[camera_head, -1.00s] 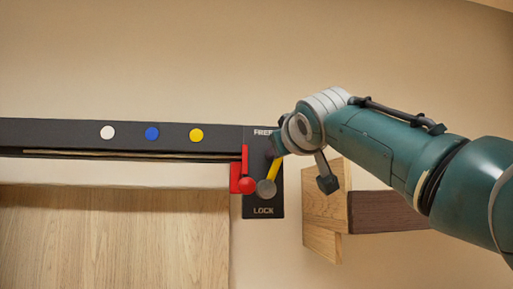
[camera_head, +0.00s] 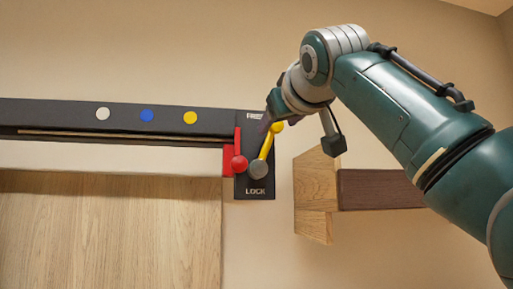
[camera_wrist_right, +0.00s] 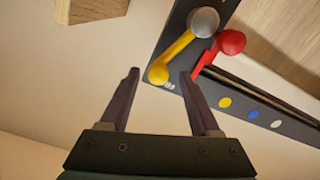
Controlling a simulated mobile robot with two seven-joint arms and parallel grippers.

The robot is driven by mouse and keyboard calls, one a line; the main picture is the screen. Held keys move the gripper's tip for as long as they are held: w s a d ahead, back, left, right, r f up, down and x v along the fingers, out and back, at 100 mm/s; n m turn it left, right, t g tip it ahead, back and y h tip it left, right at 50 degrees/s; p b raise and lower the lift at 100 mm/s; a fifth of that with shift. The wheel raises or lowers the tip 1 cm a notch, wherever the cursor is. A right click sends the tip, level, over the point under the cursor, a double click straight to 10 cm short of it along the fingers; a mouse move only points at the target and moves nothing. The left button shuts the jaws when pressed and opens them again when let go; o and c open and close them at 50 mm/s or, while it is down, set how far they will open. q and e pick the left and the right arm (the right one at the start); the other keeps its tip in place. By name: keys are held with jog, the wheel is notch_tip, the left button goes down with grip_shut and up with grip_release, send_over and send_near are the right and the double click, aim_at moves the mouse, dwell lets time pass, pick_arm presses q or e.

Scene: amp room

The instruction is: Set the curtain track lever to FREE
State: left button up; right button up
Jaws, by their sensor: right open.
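The lever plate (camera_head: 241,188) is dark, with FREE at its top and LOCK at its bottom. A yellow lever (camera_head: 266,146) runs from a grey round knob or hub (camera_head: 258,169) up and slightly right to a yellow rounded end near FREE. Left of it is a red bar with a red ball (camera_head: 239,162). My right gripper (camera_head: 269,122) is beside the yellow end, partly hidden by my wrist. In the right wrist view my right gripper (camera_wrist_right: 158,76) is open; the yellow end (camera_wrist_right: 158,74) appears between its fingertips. Contact cannot be told. My left gripper is out of view.
The dark track (camera_head: 60,118) with white, blue and yellow dots runs left from the plate. A wooden panel (camera_head: 110,230) hangs below it. A wooden block (camera_head: 315,190) and a dark brown bar (camera_head: 380,189) stick out right of the plate.

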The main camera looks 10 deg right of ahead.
jog(key=s+b, duration=0.2)
jog(key=s, duration=0.1)
jog(key=shift+s+f, duration=0.15)
jog(key=shift+s, duration=0.15)
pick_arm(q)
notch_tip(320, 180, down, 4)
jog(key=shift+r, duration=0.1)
pick_arm(e)
jog(key=shift+s, duration=0.3)
